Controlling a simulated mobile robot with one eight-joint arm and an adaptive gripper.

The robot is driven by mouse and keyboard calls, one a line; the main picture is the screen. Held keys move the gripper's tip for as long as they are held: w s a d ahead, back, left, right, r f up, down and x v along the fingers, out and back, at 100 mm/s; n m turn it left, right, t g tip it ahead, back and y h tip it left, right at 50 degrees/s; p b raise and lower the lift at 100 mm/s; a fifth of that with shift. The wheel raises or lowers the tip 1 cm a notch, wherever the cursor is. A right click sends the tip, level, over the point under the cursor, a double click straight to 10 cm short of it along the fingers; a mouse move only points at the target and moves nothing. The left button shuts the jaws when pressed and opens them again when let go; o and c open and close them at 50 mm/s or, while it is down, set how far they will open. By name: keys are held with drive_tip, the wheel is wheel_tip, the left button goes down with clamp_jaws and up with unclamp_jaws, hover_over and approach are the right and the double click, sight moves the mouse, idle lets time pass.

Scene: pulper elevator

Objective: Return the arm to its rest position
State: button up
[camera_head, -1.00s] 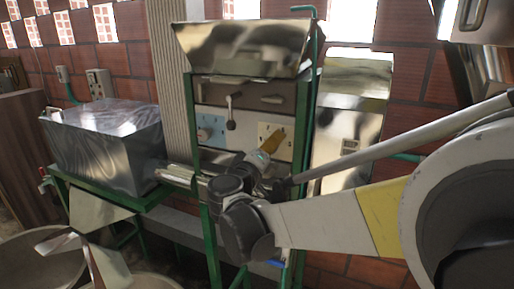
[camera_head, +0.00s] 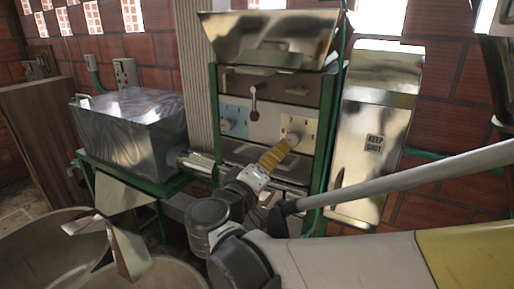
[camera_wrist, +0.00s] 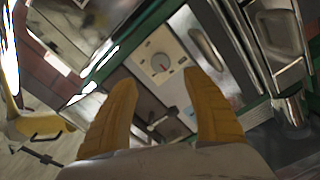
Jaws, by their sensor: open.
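My gripper (camera_head: 283,150) has yellow ribbed fingers and is in front of the machine's control panel (camera_head: 262,122) in the head view. In the wrist view my gripper (camera_wrist: 160,105) shows two yellow fingers spread apart with nothing between them. Beyond them lies the panel with a round dial (camera_wrist: 157,64) with a red mark and a dark lever (camera_wrist: 160,122). I cannot tell from the head view whether the fingertips touch the panel. My arm reaches in from the lower right.
A metal box (camera_head: 130,128) stands on a green frame (camera_head: 148,186) at left. Large round tubs (camera_head: 40,245) fill the lower left. A shiny upright panel with a "KEEP SHUT" label (camera_head: 374,143) stands right of the machine, before a brick wall (camera_head: 440,105).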

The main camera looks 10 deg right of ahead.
drive_tip(key=s+d+f+m+g+y+b, duration=0.1)
drive_tip(key=s+d+f+g+b, duration=0.1)
drive_tip(key=s+d+f+b, duration=0.3)
drive_tip(key=s+d+f+g+y+b, duration=0.1)
drive_tip(key=d+f+g+y, duration=0.1)
drive_tip(key=f, duration=0.5)
drive_tip(key=s+d+f+m+g+y+b, duration=0.1)
drive_tip(key=s+d+f+g+b, duration=0.1)
drive_tip(key=s+d+f, duration=0.3)
drive_tip(key=s+a+f+m+y+b, duration=0.1)
drive_tip(key=s+f+y+b, duration=0.1)
drive_tip(key=s+f, duration=0.1)
drive_tip(key=s+a+f+m+g+y+b, duration=0.1)
drive_tip(key=s+a+f+y+b, duration=0.1)
drive_tip(key=f, duration=0.4)
drive_tip(key=s+a+f+y+b, duration=0.2)
drive_tip(key=s+f+b, duration=0.1)
drive_tip(key=s+f, duration=0.1)
drive_tip(key=shift+f+m+y, duration=0.3)
drive_tip(key=shift+f+m, duration=0.1)
drive_tip(key=shift+f, duration=0.25)
